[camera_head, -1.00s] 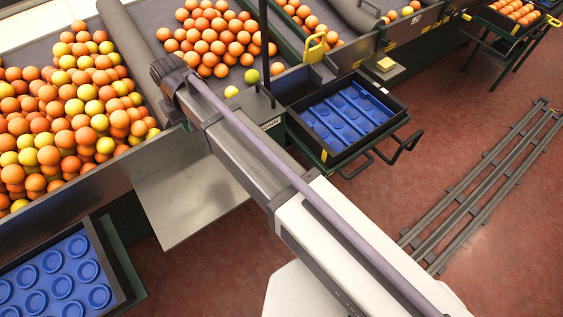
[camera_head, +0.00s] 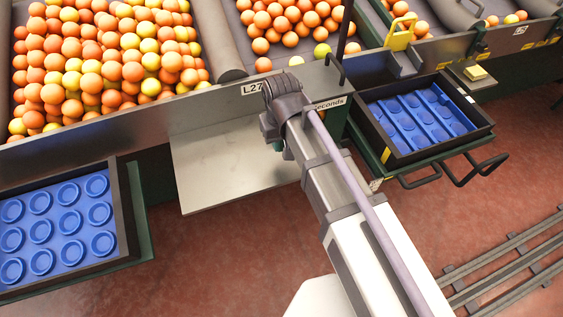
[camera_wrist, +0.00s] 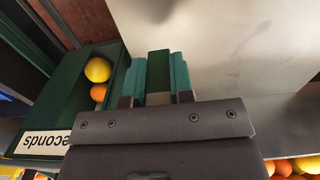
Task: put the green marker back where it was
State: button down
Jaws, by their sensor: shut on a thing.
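My gripper (camera_wrist: 158,62) shows in the wrist view with two teal fingers shut on the green marker (camera_wrist: 159,68), a dark green block between them. Its far end stands out near the fingertips. The pale metal shelf (camera_wrist: 225,45) lies beyond and to the right of the fingers. In the head view my arm's end hangs at the right end of this shelf (camera_head: 225,165). There the wrist hides the marker and most of the gripper; only a small teal patch shows.
A dark green box (camera_wrist: 62,105) labelled "seconds", with a yellow and an orange fruit, is left of the fingers. In the head view, trays with blue liners stand left (camera_head: 128,215) and right (camera_head: 405,160). Heaped fruit (camera_head: 110,60) lies behind the front wall (camera_head: 140,112).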

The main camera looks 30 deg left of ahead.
aim_at(281, 160)
notch_tip(281, 160, down, 5)
jog(key=b, duration=0.3)
jog(key=shift+f+b, duration=0.15)
jog(key=shift+b, duration=0.25)
jog(key=shift+r, duration=0.3)
jog(key=shift+f, duration=0.1)
jog(key=c, duration=1.4)
grip_release()
jog(key=shift+f, duration=0.1)
jog(key=shift+c, duration=0.2)
jog(key=o, duration=0.4)
jog(key=shift+o, duration=0.2)
notch_tip(281, 160, up, 13)
jog(key=p, duration=1.2)
jog(key=shift+f+p, duration=0.15)
jog(key=shift+p, duration=0.25)
jog(key=shift+f, duration=0.1)
